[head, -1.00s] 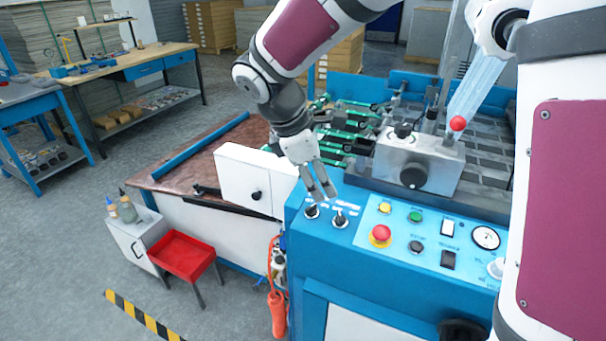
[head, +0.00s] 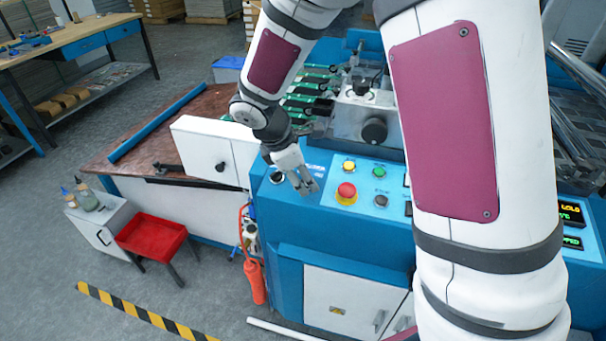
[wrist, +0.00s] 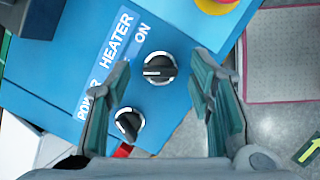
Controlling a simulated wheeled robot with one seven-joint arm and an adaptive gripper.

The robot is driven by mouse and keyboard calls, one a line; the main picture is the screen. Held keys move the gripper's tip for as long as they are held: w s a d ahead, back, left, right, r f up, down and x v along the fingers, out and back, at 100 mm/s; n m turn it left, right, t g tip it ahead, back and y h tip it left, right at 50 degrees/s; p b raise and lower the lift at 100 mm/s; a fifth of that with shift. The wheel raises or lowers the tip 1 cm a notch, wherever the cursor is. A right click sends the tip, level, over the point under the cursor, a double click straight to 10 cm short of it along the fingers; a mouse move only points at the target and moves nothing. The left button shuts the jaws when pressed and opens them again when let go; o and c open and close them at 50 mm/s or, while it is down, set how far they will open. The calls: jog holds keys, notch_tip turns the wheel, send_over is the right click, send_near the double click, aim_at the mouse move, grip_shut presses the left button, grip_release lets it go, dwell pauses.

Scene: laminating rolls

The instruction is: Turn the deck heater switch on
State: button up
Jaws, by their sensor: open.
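The heater switch is a black rotary knob (wrist: 159,69) on the blue panel (head: 292,226), beside the printed words HEATER and ON in the wrist view. Its pale pointer mark faces left in that view. My gripper (head: 308,187) is open over the panel, pointing down. In the wrist view its fingertips (wrist: 160,64) frame the heater knob, one on each side; contact cannot be told. A second black knob (wrist: 129,122), beside the word POWER, lies near the left finger and also shows in the head view (head: 277,177). In the head view my gripper hides the heater knob.
A red emergency button (head: 346,190) on a yellow collar is close to the right of my gripper. A white box (head: 207,150) stands left of the panel.

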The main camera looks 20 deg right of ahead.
jog(key=shift+f, duration=0.15)
grip_shut()
jog(key=shift+m, duration=0.3)
jog(key=m, duration=0.2)
jog(key=m+g, duration=0.1)
jog(key=m, duration=0.2)
jog(key=shift+w+d+g+y, duration=0.1)
jog(key=shift+w+g+y, duration=0.05)
jog(key=shift+g+y, duration=0.2)
jog(key=m+g+y, duration=0.1)
jog(key=m, duration=0.5)
jog(key=shift+y, duration=0.25)
grip_release()
jog(key=shift+d, duration=0.1)
